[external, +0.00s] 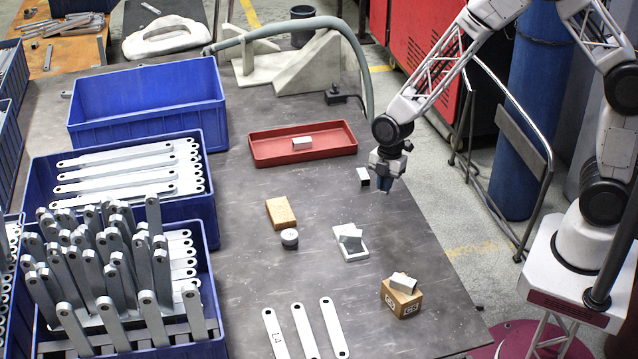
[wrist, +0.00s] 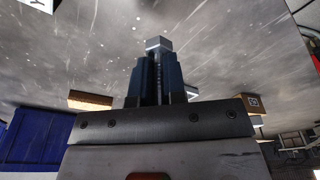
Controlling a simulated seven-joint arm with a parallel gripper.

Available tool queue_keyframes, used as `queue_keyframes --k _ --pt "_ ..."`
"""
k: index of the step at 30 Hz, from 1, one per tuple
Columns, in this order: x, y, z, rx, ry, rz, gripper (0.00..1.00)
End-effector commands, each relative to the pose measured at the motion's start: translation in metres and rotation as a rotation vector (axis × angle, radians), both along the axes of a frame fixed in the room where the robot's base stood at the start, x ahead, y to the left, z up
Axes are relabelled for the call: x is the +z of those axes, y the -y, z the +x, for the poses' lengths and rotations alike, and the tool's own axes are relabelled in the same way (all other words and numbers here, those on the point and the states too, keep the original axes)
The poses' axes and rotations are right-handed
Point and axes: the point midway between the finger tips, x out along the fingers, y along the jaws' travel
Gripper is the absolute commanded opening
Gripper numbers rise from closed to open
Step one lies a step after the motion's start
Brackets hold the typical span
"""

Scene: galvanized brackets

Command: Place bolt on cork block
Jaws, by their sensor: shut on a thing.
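My gripper (wrist: 158,62) is shut on the bolt (wrist: 159,44), whose grey head shows at the fingertips in the wrist view. Its shank appears to run between the dark blue fingers. In the external view my gripper (external: 385,187) is over the right side of the table, and the bolt is too small there to make out. The cork block (external: 281,213), tan and flat, lies on the table to the left of and nearer the camera than my gripper. It shows in the wrist view (wrist: 90,101) left of the fingers, apart from the bolt.
A small grey block (external: 362,176) is close beside my gripper. A round metal piece (external: 289,238) is next to the cork block. A white block stack (external: 350,243) and a brown box (external: 401,298) with a metal piece on top stand nearer. A red tray (external: 262,155) lies behind.

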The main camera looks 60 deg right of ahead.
Motion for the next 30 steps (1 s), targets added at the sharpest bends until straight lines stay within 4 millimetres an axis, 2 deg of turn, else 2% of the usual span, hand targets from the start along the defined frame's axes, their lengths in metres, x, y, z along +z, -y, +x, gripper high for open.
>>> queue_keyframes --k 5,12,18,24,30 --pt "0.006 -0.026 0.021 0.007 0.001 0.002 0.00" --pt "0.017 -0.079 0.055 0.017 0.002 0.002 0.00" --pt "0.026 -0.118 0.076 0.021 0.000 0.001 0.00" --pt "0.031 -0.135 0.084 0.021 0.000 0.000 0.00" --pt "0.031 -0.136 0.085 0.020 0.000 0.000 0.00"
